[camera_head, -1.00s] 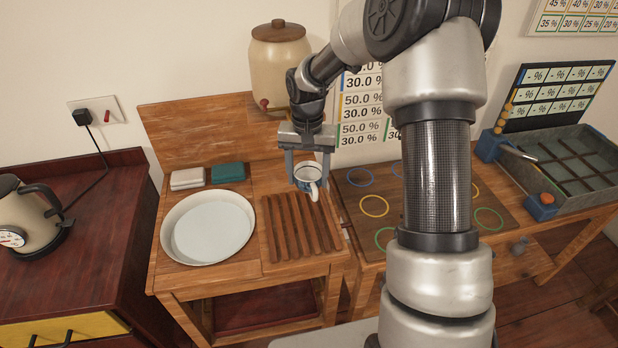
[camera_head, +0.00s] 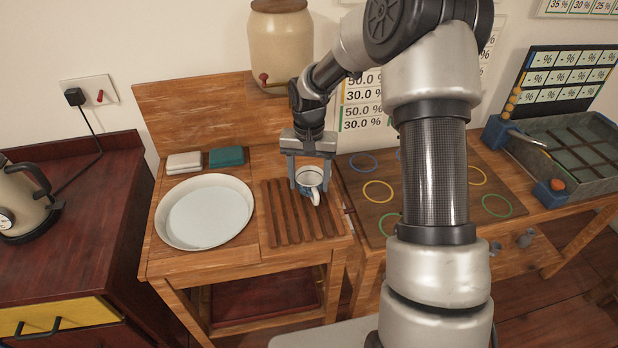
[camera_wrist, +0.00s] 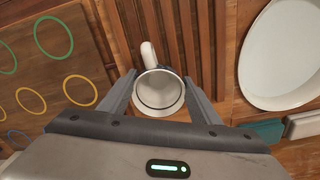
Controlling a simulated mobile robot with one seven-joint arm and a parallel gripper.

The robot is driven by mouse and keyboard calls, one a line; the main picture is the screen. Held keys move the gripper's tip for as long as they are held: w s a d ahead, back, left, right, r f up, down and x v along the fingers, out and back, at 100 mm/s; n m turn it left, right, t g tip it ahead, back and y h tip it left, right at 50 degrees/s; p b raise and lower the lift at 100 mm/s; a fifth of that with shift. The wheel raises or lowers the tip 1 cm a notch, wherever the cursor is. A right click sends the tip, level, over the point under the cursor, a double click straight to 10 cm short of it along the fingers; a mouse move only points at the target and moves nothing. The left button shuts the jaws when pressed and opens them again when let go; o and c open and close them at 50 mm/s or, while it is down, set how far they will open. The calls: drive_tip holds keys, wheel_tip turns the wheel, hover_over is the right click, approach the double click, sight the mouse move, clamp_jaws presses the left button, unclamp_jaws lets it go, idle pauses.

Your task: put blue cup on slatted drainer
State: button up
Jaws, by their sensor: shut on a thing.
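The blue cup (camera_head: 309,178), with a white inside and a white handle, is held upright between the fingers of my gripper (camera_head: 311,178). In the wrist view the cup (camera_wrist: 158,91) shows from above between both fingers, its handle pointing away from the gripper. The slatted drainer (camera_head: 290,220) is a set of brown wooden slats on the small table. The cup is over the drainer's back right part. I cannot tell whether its base touches the slats.
A wide white basin (camera_head: 205,212) stands left of the drainer. A white block (camera_head: 184,163) and a teal block (camera_head: 226,157) lie behind it. A board with coloured rings (camera_head: 378,192) is to the right. A beige dispenser (camera_head: 281,45) is at the back.

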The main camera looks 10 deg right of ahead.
drive_tip(key=o, duration=1.2)
